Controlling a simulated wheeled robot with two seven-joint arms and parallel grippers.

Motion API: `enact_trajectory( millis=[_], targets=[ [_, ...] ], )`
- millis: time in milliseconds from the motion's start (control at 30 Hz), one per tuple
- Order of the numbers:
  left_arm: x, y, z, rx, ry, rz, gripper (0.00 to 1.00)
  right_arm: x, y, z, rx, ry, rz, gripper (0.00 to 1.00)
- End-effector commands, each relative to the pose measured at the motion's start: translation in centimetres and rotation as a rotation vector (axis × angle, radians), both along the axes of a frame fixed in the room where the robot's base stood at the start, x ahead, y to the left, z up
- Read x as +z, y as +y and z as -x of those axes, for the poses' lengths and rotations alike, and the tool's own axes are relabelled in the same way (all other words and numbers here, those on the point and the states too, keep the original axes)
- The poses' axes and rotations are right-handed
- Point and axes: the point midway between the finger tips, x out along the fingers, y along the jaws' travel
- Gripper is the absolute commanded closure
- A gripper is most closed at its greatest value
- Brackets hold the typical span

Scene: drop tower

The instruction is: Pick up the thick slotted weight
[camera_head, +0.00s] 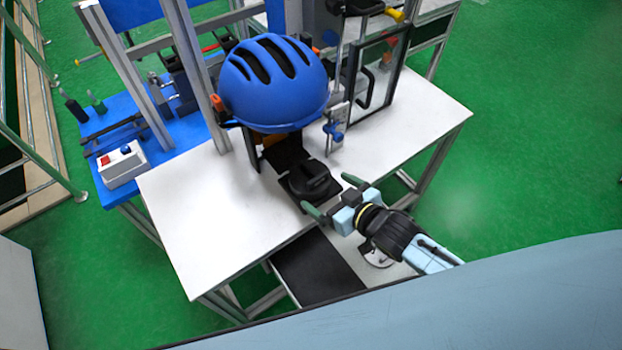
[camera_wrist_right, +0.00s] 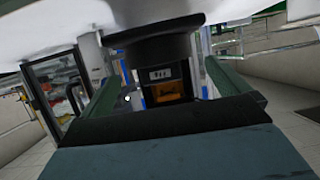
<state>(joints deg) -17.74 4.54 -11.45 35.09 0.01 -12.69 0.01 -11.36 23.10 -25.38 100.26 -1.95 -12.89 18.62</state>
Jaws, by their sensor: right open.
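The thick slotted weight appears as a dark, round, slotted piece (camera_head: 313,181) lying flat on a black base near the table's front edge, below the blue helmet. My right gripper (camera_head: 328,192) is open, its two green fingertips pointing toward the weight from the front right. The weight lies just beyond and between the fingertips, apart from the gripper palm. In the right wrist view, a dark, rounded piece (camera_wrist_right: 155,46), likely the weight, shows between the open fingers (camera_wrist_right: 160,74). Whether either finger touches it cannot be told. My left gripper is not in view.
The blue helmet (camera_head: 274,82) hangs over the weight's back left. A framed clear door (camera_head: 376,72) stands behind on the right. The white table (camera_head: 205,215) is bare at left front. A control box with a red button (camera_head: 122,166) sits farther left on a blue bench.

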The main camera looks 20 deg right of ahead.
Motion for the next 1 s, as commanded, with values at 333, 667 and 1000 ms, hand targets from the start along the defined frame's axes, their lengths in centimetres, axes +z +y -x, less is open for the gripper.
enact_trajectory(
  millis=[333,667,1000],
  targets=[
    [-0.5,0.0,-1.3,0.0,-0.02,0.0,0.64,-1.1,1.1,-2.8,-0.001,0.0,0.0,0.0],
    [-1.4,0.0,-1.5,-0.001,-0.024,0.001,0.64,-2.4,2.6,-6.5,0.0,0.001,0.0,0.0],
    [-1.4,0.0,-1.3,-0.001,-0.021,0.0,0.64,-2.4,2.7,-6.6,0.0,0.001,0.0,0.09]
  ],
)
